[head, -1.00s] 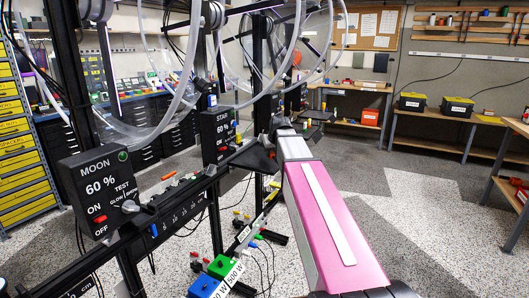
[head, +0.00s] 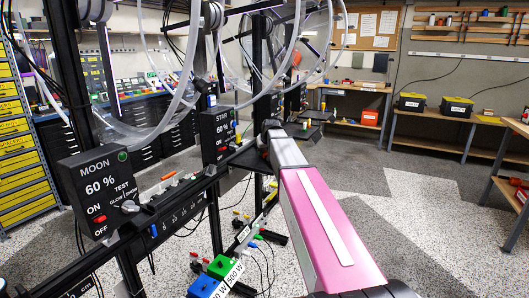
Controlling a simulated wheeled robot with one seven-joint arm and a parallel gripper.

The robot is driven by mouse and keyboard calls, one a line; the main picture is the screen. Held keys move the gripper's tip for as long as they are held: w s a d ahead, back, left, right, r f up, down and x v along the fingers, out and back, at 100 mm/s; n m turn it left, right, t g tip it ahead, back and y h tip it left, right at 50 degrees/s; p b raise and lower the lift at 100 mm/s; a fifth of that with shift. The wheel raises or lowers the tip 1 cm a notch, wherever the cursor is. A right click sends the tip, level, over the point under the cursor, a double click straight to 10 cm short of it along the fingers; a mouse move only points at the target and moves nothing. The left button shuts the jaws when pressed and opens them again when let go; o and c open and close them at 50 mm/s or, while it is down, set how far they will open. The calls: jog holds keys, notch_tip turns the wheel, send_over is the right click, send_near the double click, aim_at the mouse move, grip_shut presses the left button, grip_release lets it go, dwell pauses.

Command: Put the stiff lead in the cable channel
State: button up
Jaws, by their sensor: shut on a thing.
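My arm, with its pink-and-silver link, reaches forward to the black rail of the wheel rig. My gripper (head: 268,131) is at the far end of the arm, small and dark, close to the rail's far part. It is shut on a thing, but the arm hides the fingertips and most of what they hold. I cannot make out the stiff lead for certain. The cable channel cannot be told apart from the black rail (head: 176,212), which carries a printed scale. Whether the held thing touches the rail cannot be seen.
The MOON control box (head: 97,192) and the STAR control box (head: 217,135) stand along the rail. Clear acrylic wheels (head: 168,118) hang above it. A green block (head: 221,266) and a blue block (head: 203,287) sit low beside the rail, near thin cables. Floor to the right is clear.

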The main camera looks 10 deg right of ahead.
jog(key=shift+f, duration=0.1)
jog(key=o, duration=0.9)
jog(key=shift+o, duration=0.2)
